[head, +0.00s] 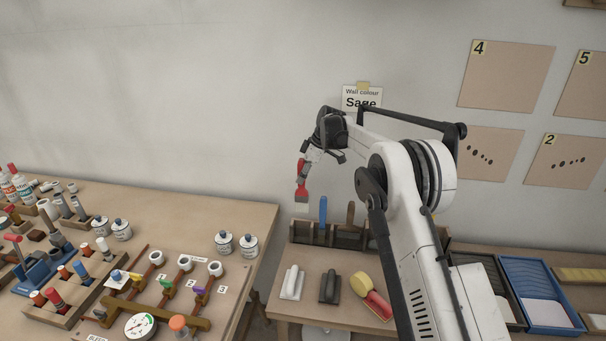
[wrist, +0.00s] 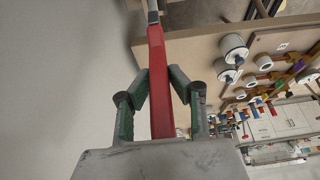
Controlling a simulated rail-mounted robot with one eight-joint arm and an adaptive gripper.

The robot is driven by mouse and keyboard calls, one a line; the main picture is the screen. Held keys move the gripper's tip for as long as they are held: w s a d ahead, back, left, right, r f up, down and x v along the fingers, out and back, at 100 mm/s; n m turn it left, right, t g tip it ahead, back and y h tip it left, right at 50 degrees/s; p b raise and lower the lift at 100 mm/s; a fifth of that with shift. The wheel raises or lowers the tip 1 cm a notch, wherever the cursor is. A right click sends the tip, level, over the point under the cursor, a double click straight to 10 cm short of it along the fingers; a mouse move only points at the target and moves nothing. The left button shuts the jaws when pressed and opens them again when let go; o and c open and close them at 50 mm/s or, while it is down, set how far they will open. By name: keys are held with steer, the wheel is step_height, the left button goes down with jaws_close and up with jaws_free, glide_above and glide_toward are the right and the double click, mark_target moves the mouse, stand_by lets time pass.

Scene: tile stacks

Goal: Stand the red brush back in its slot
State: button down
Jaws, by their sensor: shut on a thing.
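A dark slotted rack (head: 322,236) stands below and slightly right of the brush against the wall. A blue-handled tool (head: 323,210) and a brown-handled tool (head: 350,213) stand upright in the rack. The brush is above and apart from the rack. My arm hides the rack's right part.
The left table holds white cans (head: 248,246) and a pipe board. A gap separates the tables.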

mark_target(301, 211)
steer(key=shift+f+b, duration=4)
steer(key=shift+f, duration=2.8)
steer(key=shift+f+b, duration=0.6)
steer(key=shift+f, duration=0.15)
steer(key=c, duration=1.5)
jaws_free()
steer(key=v, duration=1.2)
steer(key=shift+r, duration=0.15)
